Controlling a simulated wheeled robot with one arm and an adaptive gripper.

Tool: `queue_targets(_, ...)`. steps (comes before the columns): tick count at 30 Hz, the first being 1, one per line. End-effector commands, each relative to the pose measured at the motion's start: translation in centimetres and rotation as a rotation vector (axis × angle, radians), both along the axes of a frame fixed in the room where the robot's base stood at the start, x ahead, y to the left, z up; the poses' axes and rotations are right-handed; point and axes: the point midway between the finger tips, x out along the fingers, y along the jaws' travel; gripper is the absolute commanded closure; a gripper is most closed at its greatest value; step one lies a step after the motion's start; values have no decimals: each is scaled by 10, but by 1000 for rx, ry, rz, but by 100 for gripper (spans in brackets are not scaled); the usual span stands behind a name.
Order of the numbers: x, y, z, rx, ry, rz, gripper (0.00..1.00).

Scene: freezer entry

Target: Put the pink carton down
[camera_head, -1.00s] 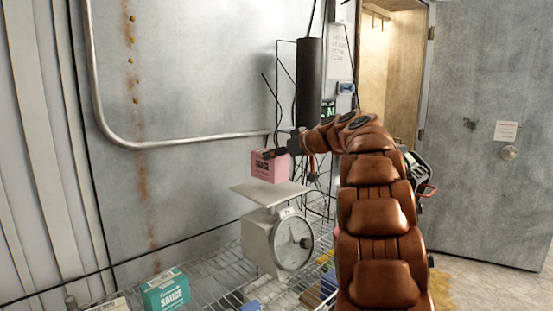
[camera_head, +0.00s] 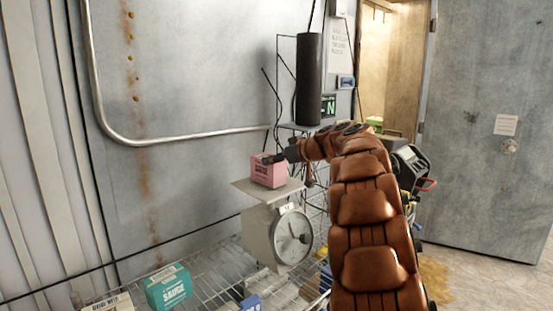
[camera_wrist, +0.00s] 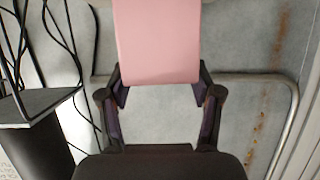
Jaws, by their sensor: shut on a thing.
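The pink carton (camera_head: 268,171) is at the scale's flat top plate (camera_head: 282,194) in the head view, upright. Its underside is at the plate's level, but I cannot tell for sure whether it rests on it. My gripper (camera_head: 274,158) is shut on the carton's upper part, reaching in from the right. In the wrist view the carton (camera_wrist: 158,42) fills the top middle, between the two fingers (camera_wrist: 160,92). The white scale (camera_head: 262,238) has a round dial facing right.
The scale stands on a wire shelf (camera_head: 215,285). A teal sauce box (camera_head: 168,288) and a pale box (camera_head: 108,303) are at the front left. A dark cylinder (camera_head: 309,80) and hanging cables are behind. A metal pipe (camera_head: 190,141) runs along the wall.

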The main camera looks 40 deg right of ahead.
Motion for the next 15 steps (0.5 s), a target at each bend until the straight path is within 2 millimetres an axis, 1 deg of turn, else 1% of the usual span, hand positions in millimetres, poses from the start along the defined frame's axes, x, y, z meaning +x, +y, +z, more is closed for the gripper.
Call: queue_targets(15,0,0,-6,1,-2,-1,85)
